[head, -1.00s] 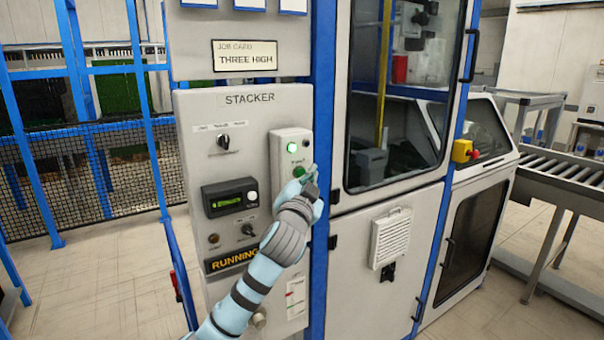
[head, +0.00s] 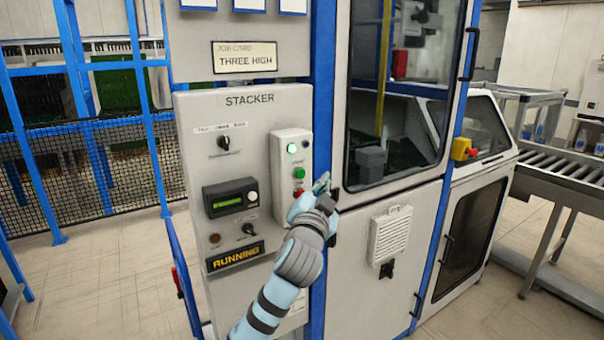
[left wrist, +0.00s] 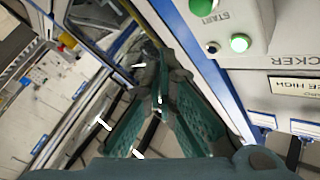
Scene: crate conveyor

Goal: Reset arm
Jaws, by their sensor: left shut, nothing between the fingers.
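My left gripper (head: 322,183) is shut and empty. In the head view it is in front of the blue post, just right of the button box (head: 291,160) on the STACKER panel (head: 244,110). Its fingers also show shut in the left wrist view (left wrist: 160,95). The box has a lit green lamp (head: 292,149), a green button (head: 300,173) and a red button (head: 298,192), partly beside my gripper. The gripper appears clear of the buttons. My right gripper is in neither view.
A RUNNING sign (head: 235,256) and a small display (head: 231,197) are on the panel. A glazed cabinet door (head: 400,100) stands right of the gripper, with a yellow and red stop button (head: 463,150) beyond. A roller conveyor (head: 570,170) is at far right.

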